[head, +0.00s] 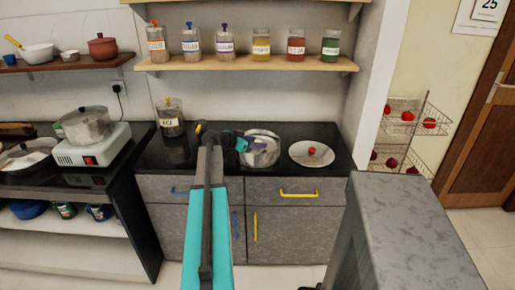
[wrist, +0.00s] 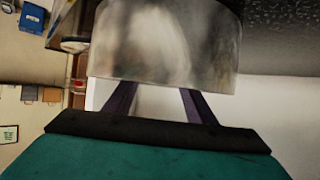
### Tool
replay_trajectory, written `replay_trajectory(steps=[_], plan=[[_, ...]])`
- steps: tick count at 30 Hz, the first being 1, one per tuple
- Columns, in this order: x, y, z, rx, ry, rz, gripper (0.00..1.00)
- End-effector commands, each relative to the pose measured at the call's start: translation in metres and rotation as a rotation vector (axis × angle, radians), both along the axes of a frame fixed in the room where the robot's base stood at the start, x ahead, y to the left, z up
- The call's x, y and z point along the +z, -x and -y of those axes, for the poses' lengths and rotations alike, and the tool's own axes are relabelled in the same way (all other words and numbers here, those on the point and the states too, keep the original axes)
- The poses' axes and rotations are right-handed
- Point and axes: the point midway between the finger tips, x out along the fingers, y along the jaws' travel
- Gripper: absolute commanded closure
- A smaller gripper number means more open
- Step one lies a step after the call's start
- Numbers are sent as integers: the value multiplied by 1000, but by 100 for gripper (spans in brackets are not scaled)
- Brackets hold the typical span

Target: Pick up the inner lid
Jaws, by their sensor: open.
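A round metal pot (head: 262,150) stands on the dark counter. A white disc-shaped lid or plate with a red knob (head: 312,153) lies to its right. I cannot tell for sure which piece is the inner lid; the inside of the pot is not clearly seen. My gripper (head: 241,144) is at the left side of the pot, close to its rim. In the wrist view the shiny wall of the metal pot (wrist: 165,45) fills the upper middle. The two purple fingers of my gripper (wrist: 158,96) are apart, with nothing seen between them; their tips meet the pot's edge in the picture.
A labelled jar (head: 171,118) stands on the counter behind and left of my arm. A shelf (head: 245,64) with several jars runs above. A stove with a pot (head: 86,127) is at the left, and a grey block (head: 405,235) at the front right.

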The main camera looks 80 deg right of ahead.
Motion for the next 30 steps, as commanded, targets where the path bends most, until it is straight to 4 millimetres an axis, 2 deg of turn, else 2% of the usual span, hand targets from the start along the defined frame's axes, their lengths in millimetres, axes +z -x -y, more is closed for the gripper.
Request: replay_trajectory(steps=[8,16,30], plan=[[0,0,0,0,0,0,50],[0,0,0,0,-1,-1,95],[5,-1,0,0,1,-1,96]])
